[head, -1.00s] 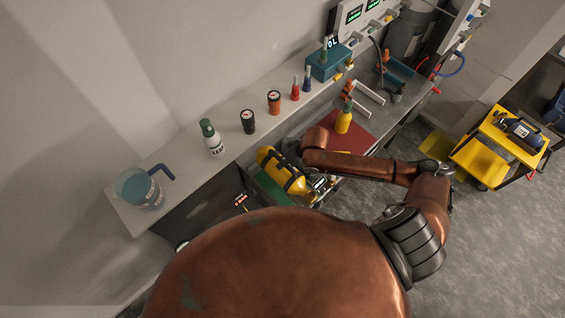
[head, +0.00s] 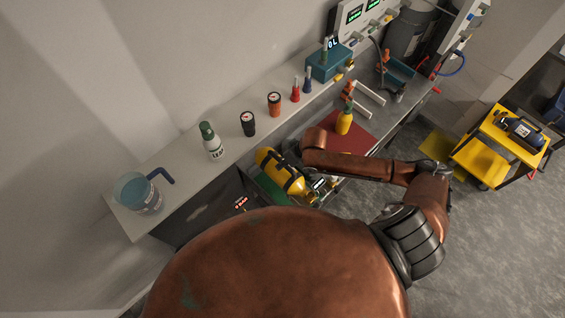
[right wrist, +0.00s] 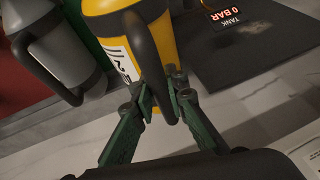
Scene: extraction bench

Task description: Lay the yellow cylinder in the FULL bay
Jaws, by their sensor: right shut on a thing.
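The yellow cylinder (head: 283,175) has dark bands and lies slanted at the near side of the bench, over a green area (head: 268,190). Its yellow body (right wrist: 150,45) with a white label fills the top middle of the right wrist view. My right gripper (right wrist: 162,90) is shut on the cylinder's dark handle (right wrist: 160,70). In the head view, the right gripper (head: 294,152) is at the cylinder's far side, mostly hidden by my arm. Whether the cylinder touches the surface below cannot be told. I read no FULL label. My left gripper is not in view.
A grey cylinder with a handle (right wrist: 60,50) stands close left of the yellow one. A display (right wrist: 228,14) reads TANK 0 BAR.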

